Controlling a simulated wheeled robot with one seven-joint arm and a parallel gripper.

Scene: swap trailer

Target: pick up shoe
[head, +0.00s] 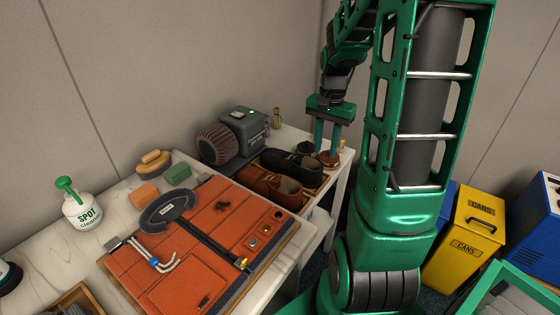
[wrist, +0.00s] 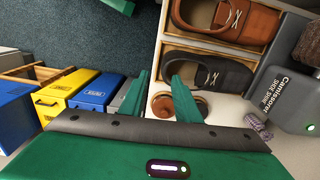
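A brown shoe (head: 270,187) and a black shoe (head: 292,163) lie side by side in a shallow wooden tray at the far end of the table. In the wrist view the brown shoe (wrist: 225,18) and the dark shoe (wrist: 210,74) sit in separate compartments, with laces showing.
A grey shoe-shine machine (head: 235,136) with a brush roller stands behind the shoes. Round tins (wrist: 163,104) lie near the fingers. An orange panel board (head: 215,215) and a spot cleaner bottle (head: 80,207) occupy the nearer table. Yellow and blue bins (head: 462,235) stand right.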

